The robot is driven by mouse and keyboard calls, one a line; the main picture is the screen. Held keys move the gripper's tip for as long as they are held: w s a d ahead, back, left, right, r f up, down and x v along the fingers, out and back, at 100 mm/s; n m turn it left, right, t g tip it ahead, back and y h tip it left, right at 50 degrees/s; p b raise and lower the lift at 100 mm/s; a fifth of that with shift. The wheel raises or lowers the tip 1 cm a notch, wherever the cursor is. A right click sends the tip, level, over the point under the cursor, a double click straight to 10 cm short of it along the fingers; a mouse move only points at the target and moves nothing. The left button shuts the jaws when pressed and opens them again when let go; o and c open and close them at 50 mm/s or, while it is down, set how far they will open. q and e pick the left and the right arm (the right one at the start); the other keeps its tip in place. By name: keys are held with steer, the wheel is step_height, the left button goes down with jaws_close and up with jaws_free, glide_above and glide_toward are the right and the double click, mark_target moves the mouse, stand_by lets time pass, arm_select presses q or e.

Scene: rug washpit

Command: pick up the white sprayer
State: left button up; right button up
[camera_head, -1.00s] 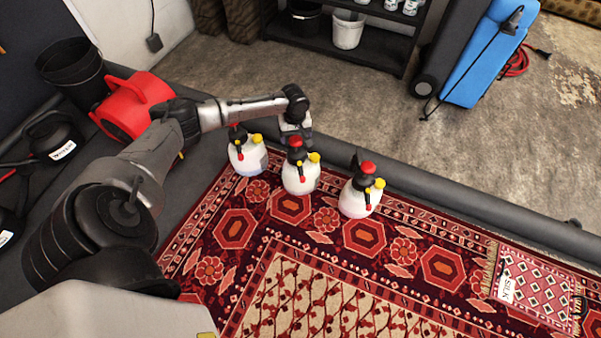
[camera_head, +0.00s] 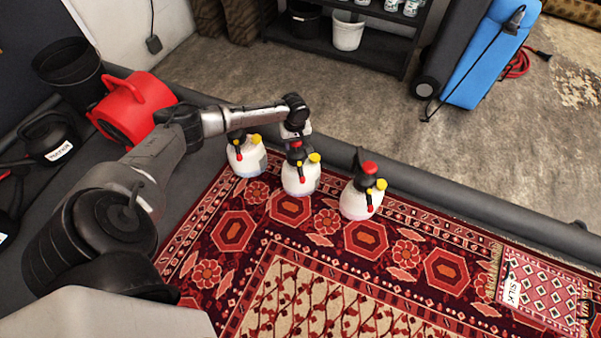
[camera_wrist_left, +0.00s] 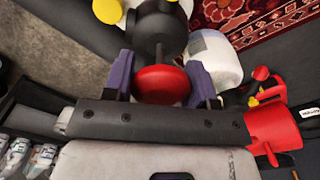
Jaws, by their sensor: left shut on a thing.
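Three white sprayers with black tops, red knobs and yellow nozzles stand in a row on the patterned rug (camera_head: 405,300). My left gripper (camera_head: 297,137) is over the top of the middle white sprayer (camera_head: 300,180) and hides its red knob in the head view. In the left wrist view, the purple fingers of the left gripper (camera_wrist_left: 162,82) are shut on that sprayer's top, around its red knob (camera_wrist_left: 162,88). The left sprayer (camera_head: 248,163) stands close beside it. The right sprayer (camera_head: 357,203) stands apart. My right gripper is not in view.
A dark padded edge (camera_head: 480,209) runs behind the sprayers. A red blower (camera_head: 133,108) and a black bucket (camera_head: 70,75) stand at the left. A small rug labelled SILK (camera_head: 545,285) lies at the right. A dark shelf (camera_head: 375,55) stands at the back.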

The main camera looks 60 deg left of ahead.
arm_select(q)
jaws_close()
stand_by(0.4)
